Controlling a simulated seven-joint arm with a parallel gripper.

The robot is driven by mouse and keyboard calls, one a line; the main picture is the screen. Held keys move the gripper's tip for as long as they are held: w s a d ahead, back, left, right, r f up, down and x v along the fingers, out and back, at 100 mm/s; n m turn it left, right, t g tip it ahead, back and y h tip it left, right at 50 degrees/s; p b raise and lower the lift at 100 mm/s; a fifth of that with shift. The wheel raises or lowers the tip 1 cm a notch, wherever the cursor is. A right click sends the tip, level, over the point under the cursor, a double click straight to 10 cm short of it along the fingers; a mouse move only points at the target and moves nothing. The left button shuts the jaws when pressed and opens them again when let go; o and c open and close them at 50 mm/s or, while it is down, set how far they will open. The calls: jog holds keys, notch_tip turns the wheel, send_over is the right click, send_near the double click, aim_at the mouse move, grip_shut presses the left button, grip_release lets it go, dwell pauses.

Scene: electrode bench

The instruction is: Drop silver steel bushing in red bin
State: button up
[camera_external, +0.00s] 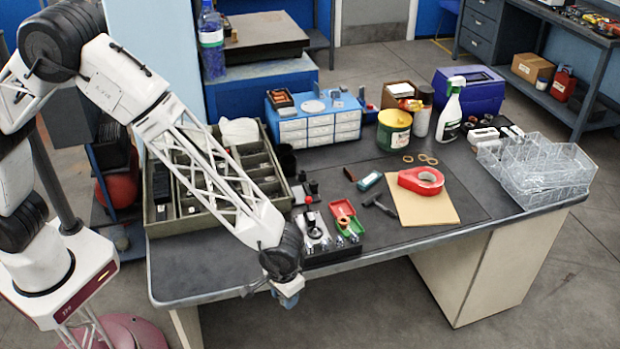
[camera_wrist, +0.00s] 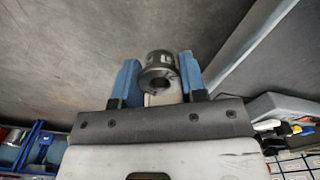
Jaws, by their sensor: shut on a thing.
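In the external view my gripper (camera_external: 288,290) hangs low at the bench's front edge, and the bushing cannot be made out there. The red bin cannot be made out in the wrist view.
A dark block with metal parts (camera_external: 314,230) stands left of the bins. A divided grey tray (camera_external: 160,208) fills the bench's left. Red tape (camera_external: 421,180) lies on a tan board (camera_external: 430,206) to the right. Clear bins (camera_external: 540,165) stand far right.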

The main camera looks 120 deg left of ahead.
jog(key=w+a+r, duration=0.2)
jog(key=w+a, duration=0.1)
jog(key=a, duration=0.3)
jog(key=w+a+r+n, duration=0.1)
jog(key=w+a+r, duration=0.1)
jog(key=a, duration=0.5)
jog(key=w+a+r+n, duration=0.1)
jog(key=w+a+r, duration=0.2)
jog(key=a, duration=0.4)
jog(key=shift+w+a, duration=0.1)
jog(key=shift+w, duration=0.45)
jog(key=s+a+n, duration=0.1)
jog(key=s+a, duration=0.4)
jog(key=a, duration=0.4)
jog(key=s+a+r+n, duration=0.1)
jog(key=s+a+n, duration=0.1)
jog(key=s+a, duration=0.4)
jog(key=a, duration=0.3)
jog(key=shift+s+a, duration=0.15)
jog(key=shift+a, duration=0.2)
jog(key=shift+f, duration=0.1)
send_over(341, 208)
jog(key=shift+f, duration=2.35)
jog(key=shift+f, duration=0.75)
jog(key=o, duration=1)
jog(key=shift+o, duration=0.2)
jog(key=shift+r, duration=0.15)
